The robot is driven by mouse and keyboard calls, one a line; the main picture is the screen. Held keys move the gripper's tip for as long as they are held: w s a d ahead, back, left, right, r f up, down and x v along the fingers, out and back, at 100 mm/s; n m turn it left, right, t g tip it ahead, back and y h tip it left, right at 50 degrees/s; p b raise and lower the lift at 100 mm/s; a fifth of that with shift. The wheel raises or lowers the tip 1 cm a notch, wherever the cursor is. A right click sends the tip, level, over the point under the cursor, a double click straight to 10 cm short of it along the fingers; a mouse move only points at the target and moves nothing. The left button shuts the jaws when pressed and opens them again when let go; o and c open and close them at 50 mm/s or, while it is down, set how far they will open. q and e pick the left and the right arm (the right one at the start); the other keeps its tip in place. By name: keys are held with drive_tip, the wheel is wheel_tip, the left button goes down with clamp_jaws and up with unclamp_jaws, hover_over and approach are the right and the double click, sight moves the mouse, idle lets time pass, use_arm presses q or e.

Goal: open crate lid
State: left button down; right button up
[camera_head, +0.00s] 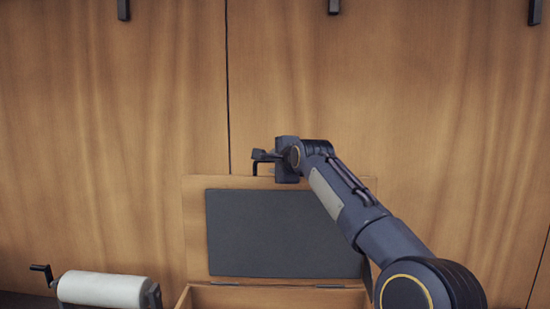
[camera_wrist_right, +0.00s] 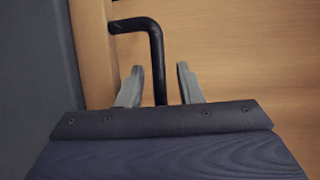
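The wooden crate (camera_head: 270,298) is at the bottom middle of the head view, cut off by the lower edge. Its lid (camera_head: 194,230) stands raised and nearly upright at the back, with a dark grey panel on its inner face. My right gripper (camera_head: 262,157) is at the lid's top edge. In the right wrist view its two fingers (camera_wrist_right: 160,75) are apart, on either side of a bent black handle (camera_wrist_right: 155,45). Gaps show between the handle and both fingers. My left gripper is not in view.
A white roll (camera_head: 103,289) with a crank handle sits left of the crate. A wood-panelled wall (camera_head: 400,80) stands behind the lid, with dark hooks near its top.

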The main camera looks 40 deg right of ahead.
drive_tip(key=shift+w+f, duration=0.1)
drive_tip(key=shift+w, duration=0.1)
drive_tip(key=shift+c, duration=0.4)
clamp_jaws()
